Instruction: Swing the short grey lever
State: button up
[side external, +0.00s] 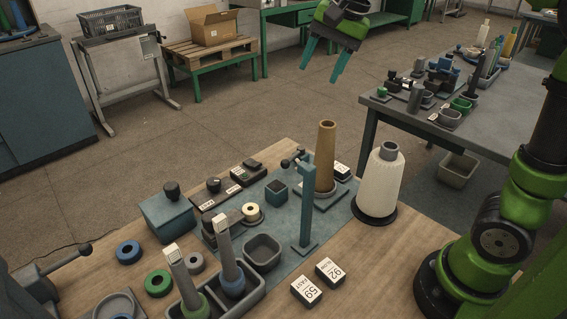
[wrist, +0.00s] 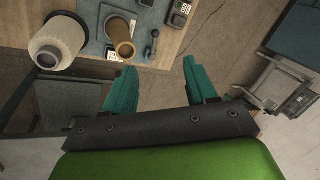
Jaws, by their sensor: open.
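My gripper (side external: 324,60) hangs high above the floor beyond the bench in the side view, its two teal fingers spread apart with nothing between them. It also shows in the wrist view (wrist: 159,68). A small grey lever (side external: 292,161) with a dark knob sits at the top of the teal post (side external: 306,210), well below my gripper. It appears to show in the wrist view (wrist: 152,43) beside the brown cone. Another grey lever (side external: 68,259) with a dark knob sticks out from a grey housing at the bench's left. I cannot tell which is the task's short lever.
A brown cone (side external: 326,155) and a white yarn cone (side external: 382,182) stand close to the post. A grey tray (side external: 257,293) with two upright handled tools, a teal box (side external: 168,217) and number blocks crowd the bench. The space around my gripper is clear.

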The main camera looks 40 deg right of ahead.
jog(key=w+d+f+m+g, duration=0.2)
jog(key=w+f+m, duration=0.1)
jog(key=w, duration=0.4)
send_near(286, 160)
jog(key=shift+h, duration=0.5)
jog(key=f, duration=0.3)
jog(key=w+f, duration=0.1)
jog(key=f, duration=0.2)
jog(key=a+f, duration=0.1)
jog(key=f, duration=0.2)
jog(key=shift+w+f, duration=0.25)
jog(key=shift+a, duration=0.1)
grip_shut()
